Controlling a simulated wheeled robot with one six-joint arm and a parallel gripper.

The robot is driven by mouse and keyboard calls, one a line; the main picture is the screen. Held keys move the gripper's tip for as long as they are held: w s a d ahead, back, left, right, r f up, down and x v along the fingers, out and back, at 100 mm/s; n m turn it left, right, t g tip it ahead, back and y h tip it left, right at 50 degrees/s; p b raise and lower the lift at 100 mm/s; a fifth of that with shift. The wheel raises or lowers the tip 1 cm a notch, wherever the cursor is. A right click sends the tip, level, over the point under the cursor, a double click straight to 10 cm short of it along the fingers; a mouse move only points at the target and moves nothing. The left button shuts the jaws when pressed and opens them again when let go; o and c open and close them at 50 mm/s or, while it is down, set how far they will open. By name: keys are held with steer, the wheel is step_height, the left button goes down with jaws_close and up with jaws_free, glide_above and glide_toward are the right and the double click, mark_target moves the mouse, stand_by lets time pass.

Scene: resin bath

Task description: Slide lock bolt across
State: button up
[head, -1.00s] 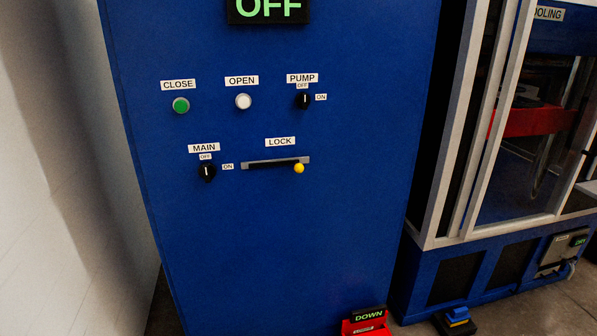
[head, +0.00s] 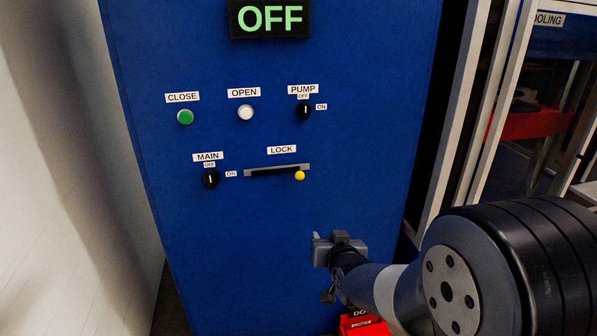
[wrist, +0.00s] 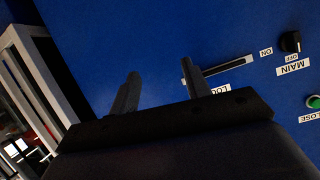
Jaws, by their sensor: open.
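The lock bolt is a grey slotted bar (head: 277,170) under the LOCK label on the blue cabinet. Its yellow knob (head: 300,175) sits at the right end of the dark slot. My gripper (head: 318,247) is below and slightly right of the knob, apart from it and empty. In the wrist view my gripper's two fingers (wrist: 160,88) stand apart, so it is open. The lock slot (wrist: 225,69) runs behind and to the right of the fingers there. The yellow knob is not visible in the wrist view.
The blue cabinet (head: 220,250) also carries a MAIN knob (head: 211,179), a PUMP knob (head: 305,110), a green CLOSE button (head: 185,117) and a white OPEN button (head: 246,112). A lit OFF sign (head: 270,18) is above. A red box (head: 362,325) stands low, partly hidden by my arm.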

mark_target(301, 178)
steer(key=w+a+r+t+p, duration=0.1)
steer(key=w+a+r, duration=0.1)
steer(key=w, duration=0.4)
steer(key=w+a+r+t+y+p, duration=0.1)
steer(key=w+a+r, duration=0.1)
steer(key=w, duration=0.5)
steer(key=w+a+r+t+p, duration=0.1)
steer(key=w+a+r+t, duration=0.1)
steer(key=w, duration=0.4)
steer(key=shift+w+a+r+y, duration=0.2)
steer(key=shift+w+r+y, duration=0.1)
steer(key=shift+r, duration=0.1)
steer(key=shift+c, duration=0.3)
jaws_close()
